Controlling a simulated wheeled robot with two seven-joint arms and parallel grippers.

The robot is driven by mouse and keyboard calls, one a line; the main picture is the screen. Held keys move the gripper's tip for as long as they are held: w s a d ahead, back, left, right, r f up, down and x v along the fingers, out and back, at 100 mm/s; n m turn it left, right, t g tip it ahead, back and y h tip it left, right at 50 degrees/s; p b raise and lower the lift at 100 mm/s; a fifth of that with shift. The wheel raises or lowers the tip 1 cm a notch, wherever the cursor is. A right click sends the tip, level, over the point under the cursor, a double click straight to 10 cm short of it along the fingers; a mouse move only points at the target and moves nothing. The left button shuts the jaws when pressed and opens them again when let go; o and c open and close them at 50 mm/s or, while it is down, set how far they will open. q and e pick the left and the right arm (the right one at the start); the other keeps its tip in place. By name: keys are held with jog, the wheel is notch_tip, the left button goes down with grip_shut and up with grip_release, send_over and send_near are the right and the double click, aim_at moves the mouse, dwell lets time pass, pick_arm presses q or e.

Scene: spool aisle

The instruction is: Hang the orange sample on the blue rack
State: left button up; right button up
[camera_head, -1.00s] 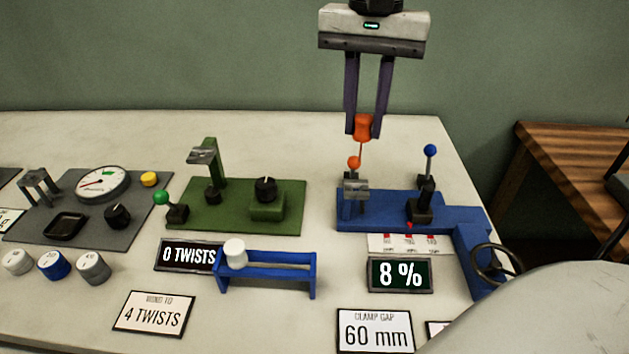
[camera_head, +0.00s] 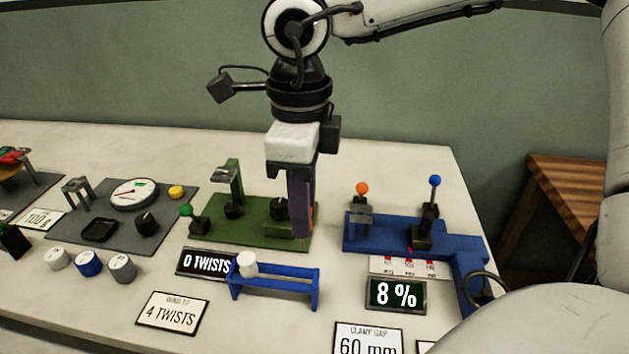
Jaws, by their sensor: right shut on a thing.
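My right gripper (camera_head: 303,236) points down over the right end of the green fixture, just behind the blue rack. It is seen nearly edge-on and is shut on the orange sample (camera_head: 312,240). Only a thin sliver of orange shows beside the fingertips; the rest is hidden. The blue rack (camera_head: 272,286) is a low stand with a bar between two end supports. A white spool (camera_head: 247,263) sits at its left end, and the bar to the right looks bare. My left gripper is not in view.
The green fixture (camera_head: 262,208) stands behind the rack. The blue clamp fixture (camera_head: 385,240), with orange and blue knobs, stands to the right. A "0 TWISTS" display (camera_head: 203,264) is left of the rack. Grey, blue and white weights (camera_head: 88,263) stand further left.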

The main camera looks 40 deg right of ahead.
aim_at(275, 285)
pick_arm(q)
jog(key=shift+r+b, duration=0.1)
jog(key=shift+b, duration=0.5)
pick_arm(e)
jog(key=f, duration=0.1)
jog(key=a+f+m, duration=0.1)
jog(key=s+a+f+m, duration=0.1)
jog(key=f, duration=0.1)
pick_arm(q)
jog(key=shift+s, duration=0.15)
pick_arm(e)
jog(key=shift+f, duration=0.1)
jog(key=shift+f+b, duration=2.6)
jog(key=shift+b, duration=0.35)
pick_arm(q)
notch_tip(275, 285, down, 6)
pick_arm(e)
jog(key=o, duration=1.1)
jog(key=shift+r, duration=0.1)
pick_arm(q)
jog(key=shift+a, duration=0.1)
